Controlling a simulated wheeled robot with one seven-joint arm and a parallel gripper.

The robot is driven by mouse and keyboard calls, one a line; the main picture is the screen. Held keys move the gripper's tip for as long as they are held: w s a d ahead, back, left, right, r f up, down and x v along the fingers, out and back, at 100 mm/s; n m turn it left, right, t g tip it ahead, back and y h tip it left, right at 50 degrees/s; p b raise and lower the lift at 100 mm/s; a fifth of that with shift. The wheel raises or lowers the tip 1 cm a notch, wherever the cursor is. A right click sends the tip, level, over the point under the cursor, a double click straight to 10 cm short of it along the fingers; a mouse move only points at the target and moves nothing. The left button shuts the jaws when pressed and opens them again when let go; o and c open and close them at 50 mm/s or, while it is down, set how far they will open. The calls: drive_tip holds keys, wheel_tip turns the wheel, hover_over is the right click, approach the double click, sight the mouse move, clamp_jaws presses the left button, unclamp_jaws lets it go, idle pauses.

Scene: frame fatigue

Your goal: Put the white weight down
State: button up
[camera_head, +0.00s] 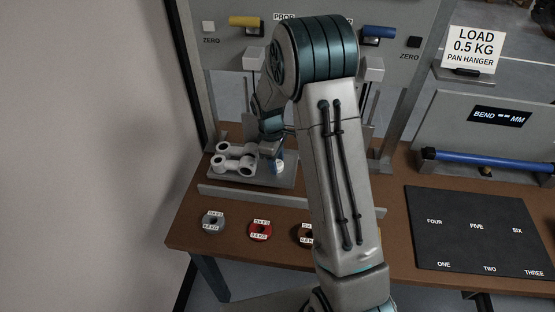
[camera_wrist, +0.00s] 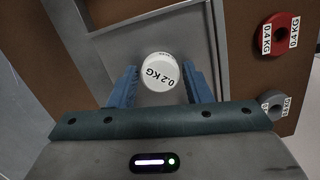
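The white weight (camera_wrist: 160,72), a round piece marked 0.2 KG, sits between the two blue fingers of my gripper (camera_wrist: 159,80) in the wrist view. In the head view my gripper (camera_head: 277,164) is low over the grey tray (camera_head: 283,184) at the back left of the table, right of some white ring-ended parts (camera_head: 236,158). My arm hides much of this area. I cannot tell whether the weight touches the surface below.
Grey (camera_head: 213,222), red (camera_head: 260,230) and brown (camera_head: 304,234) weights lie along the table's (camera_head: 225,255) front left. A low grey rail (camera_head: 245,197) runs behind them. A black numbered mat (camera_head: 470,240) lies empty at right. A test frame (camera_head: 388,135) stands at the back.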

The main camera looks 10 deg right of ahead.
drive_tip(key=shift+o, duration=0.9)
drive_tip(key=shift+r, duration=0.1)
drive_tip(key=shift+r, duration=0.2)
drive_tip(key=s+r+m, duration=0.2)
drive_tip(key=s+r, duration=0.2)
drive_tip(key=r, duration=1.2)
drive_tip(key=s+r+m+t, duration=0.1)
drive_tip(key=s+m, duration=0.3)
drive_tip(key=s, duration=0.6)
drive_tip(key=s+r+m+t+y, duration=0.1)
drive_tip(key=s+m, duration=0.4)
drive_tip(key=s, duration=0.6)
drive_tip(key=shift+d+r+t+b, duration=0.3)
drive_tip(key=shift+r+t, duration=0.35)
drive_tip(key=shift+t, duration=0.25)
